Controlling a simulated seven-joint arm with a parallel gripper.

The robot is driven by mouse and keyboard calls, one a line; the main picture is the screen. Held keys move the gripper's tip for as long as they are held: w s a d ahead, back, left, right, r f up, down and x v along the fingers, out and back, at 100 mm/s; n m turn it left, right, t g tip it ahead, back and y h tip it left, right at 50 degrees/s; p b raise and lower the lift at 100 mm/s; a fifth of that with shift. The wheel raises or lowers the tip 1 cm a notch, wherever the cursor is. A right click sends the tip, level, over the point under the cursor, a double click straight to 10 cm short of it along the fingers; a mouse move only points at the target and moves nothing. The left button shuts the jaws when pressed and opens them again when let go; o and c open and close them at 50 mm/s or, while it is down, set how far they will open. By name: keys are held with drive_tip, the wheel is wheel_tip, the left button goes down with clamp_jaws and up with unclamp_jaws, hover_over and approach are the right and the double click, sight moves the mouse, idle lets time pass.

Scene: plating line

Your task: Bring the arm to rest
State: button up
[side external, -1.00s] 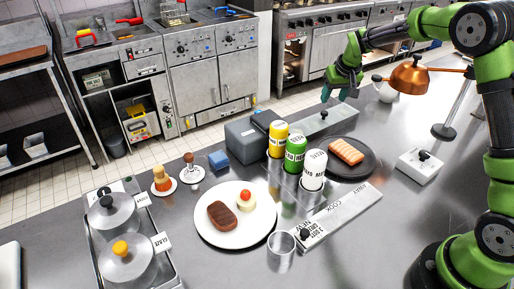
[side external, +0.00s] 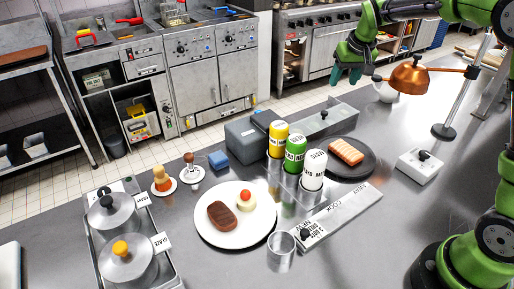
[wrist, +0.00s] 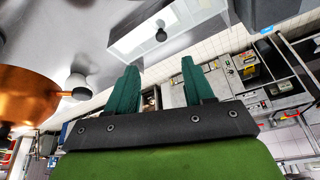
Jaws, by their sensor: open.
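My gripper (side external: 348,76) is raised above the back edge of the steel counter (side external: 400,225), to the left of a copper heat-lamp shade (side external: 409,77). Its two teal fingers (wrist: 158,90) are apart with nothing between them in the wrist view. The copper shade also shows close at the left of the wrist view (wrist: 30,95). My gripper touches nothing that I can see.
A white plate (side external: 215,238) holds a brown steak and a small garnished item. A dark plate (side external: 367,166) holds an orange fillet. Yellow, green and white bottles (side external: 295,153) stand between them. Lidded pots (side external: 127,259) stand front left. Open counter lies at the right front.

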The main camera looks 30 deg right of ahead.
drive_tip(key=s+a+r+t+y, duration=0.1)
drive_tip(key=s+a, duration=0.7)
drive_tip(key=s, duration=0.4)
drive_tip(key=s+a+r+t+y, duration=0.2)
drive_tip(key=s+a, duration=0.5)
drive_tip(key=s, duration=0.6)
drive_tip(key=shift+a+r+n+y, duration=0.3)
drive_tip(key=shift+a+n, duration=0.1)
